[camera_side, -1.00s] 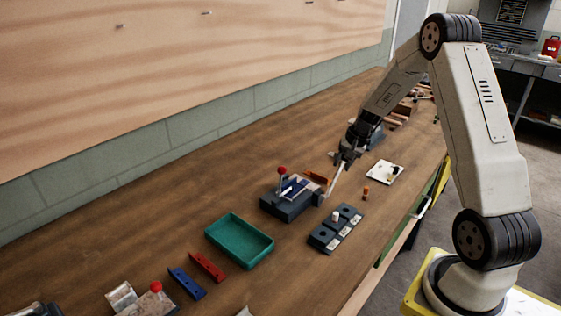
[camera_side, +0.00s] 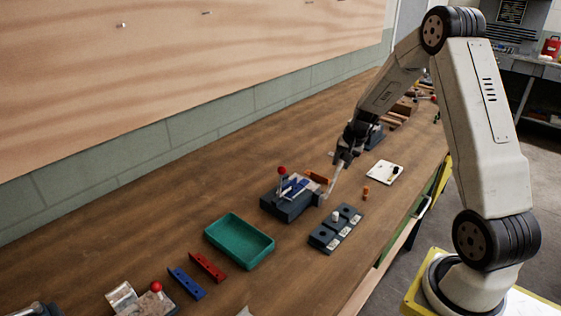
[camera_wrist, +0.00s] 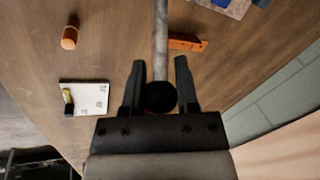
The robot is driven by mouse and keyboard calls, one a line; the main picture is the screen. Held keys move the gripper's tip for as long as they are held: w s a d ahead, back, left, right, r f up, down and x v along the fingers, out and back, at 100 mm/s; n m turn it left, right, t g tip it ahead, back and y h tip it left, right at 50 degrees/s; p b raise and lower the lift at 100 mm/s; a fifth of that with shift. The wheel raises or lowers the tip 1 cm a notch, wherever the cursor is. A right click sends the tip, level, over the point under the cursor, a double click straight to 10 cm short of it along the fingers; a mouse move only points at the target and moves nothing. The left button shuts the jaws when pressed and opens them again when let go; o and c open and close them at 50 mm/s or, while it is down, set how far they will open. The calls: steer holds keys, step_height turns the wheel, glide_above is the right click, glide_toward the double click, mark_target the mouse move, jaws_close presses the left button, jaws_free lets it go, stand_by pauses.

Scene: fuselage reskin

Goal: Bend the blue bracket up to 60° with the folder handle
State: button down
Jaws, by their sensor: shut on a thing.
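The folder (camera_side: 284,206) is a dark grey block on the bench, left of my gripper in the side view. The blue bracket (camera_side: 296,187) lies on its top; its bend angle is too small to read. The folder handle (camera_side: 332,184) is a pale rod rising at a slant from the folder's right end. My gripper (camera_side: 341,162) is at the rod's upper end. In the wrist view, my gripper (camera_wrist: 157,80) has its fingers on either side of the handle's black ball knob (camera_wrist: 160,98), with the grey rod running away between them.
A green tray (camera_side: 208,237), a red bracket (camera_side: 207,267) and another blue piece (camera_side: 187,283) lie to the left. A dark block with a white peg (camera_side: 322,238) stands in front of the folder. An orange piece (camera_wrist: 187,43) lies close to the rod.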

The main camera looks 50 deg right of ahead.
steer(key=shift+a+r, duration=0.5)
steer(key=a, duration=0.1)
steer(key=a+r, duration=0.1)
steer(key=a, duration=0.1)
steer(key=a+r, duration=0.1)
steer(key=a, duration=0.1)
steer(key=shift+r, duration=0.15)
steer(key=shift+w+a+r+h, duration=0.1)
steer(key=shift+a+h, duration=0.6)
steer(key=shift+a, duration=0.7)
steer(key=shift+a+h, duration=0.3)
steer(key=shift+a, duration=0.05)
steer(key=shift+a+f, duration=0.2)
steer(key=shift+a, duration=0.55)
steer(key=shift+c, duration=1.8)
jaws_free()
